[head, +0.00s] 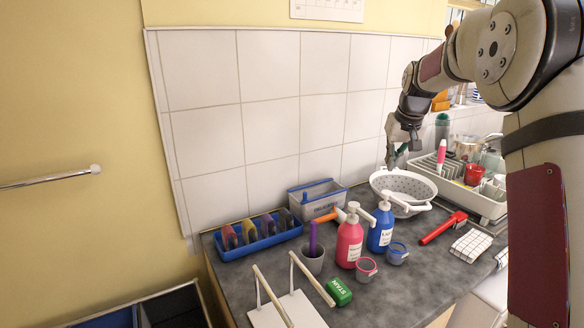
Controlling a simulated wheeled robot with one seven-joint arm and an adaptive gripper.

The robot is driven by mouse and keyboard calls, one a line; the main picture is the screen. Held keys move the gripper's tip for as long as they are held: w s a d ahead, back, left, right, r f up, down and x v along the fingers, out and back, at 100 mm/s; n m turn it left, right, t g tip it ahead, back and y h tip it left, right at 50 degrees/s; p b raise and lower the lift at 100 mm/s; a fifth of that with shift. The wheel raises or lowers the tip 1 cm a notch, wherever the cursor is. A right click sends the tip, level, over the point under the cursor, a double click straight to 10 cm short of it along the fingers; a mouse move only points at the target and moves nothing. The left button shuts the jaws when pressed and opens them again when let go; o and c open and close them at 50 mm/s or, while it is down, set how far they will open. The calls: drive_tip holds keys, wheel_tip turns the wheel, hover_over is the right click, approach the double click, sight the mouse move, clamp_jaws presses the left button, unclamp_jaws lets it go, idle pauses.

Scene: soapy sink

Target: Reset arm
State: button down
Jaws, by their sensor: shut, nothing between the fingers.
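My arm comes in from the right edge and bends down over the counter. My gripper (393,158) points downward at its end, above the far rim of the white colander (428,186). It is shut and holds nothing. I cannot tell from this view how high it is above the colander.
A pink pump bottle (349,243) and a blue pump bottle (380,231) stand in front of the colander. A white dish rack (486,203) stands to the right. A red-handled tool (442,228) lies on the grey counter (405,285). A blue tray (258,243) is at left.

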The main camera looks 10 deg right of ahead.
drive_tip(key=s+a+r, duration=0.3)
drive_tip(key=s+a, duration=0.1)
drive_tip(key=s, duration=0.3)
drive_tip(key=s+a+r+n, duration=0.1)
drive_tip(key=s+a+r, duration=0.25)
drive_tip(key=s, duration=0.25)
drive_tip(key=s+a+r, duration=0.3)
drive_tip(key=s+a, duration=0.1)
drive_tip(key=s, duration=0.3)
drive_tip(key=s+a+f, duration=0.2)
drive_tip(key=s+f, duration=0.1)
drive_tip(key=s, duration=0.7)
drive_tip(key=s+a+f, duration=0.3)
drive_tip(key=s, duration=0.8)
drive_tip(key=shift+s+a+f+n+t+y, duration=0.2)
drive_tip(key=shift+f+n+t+y, duration=0.1)
drive_tip(key=shift+t, duration=0.1)
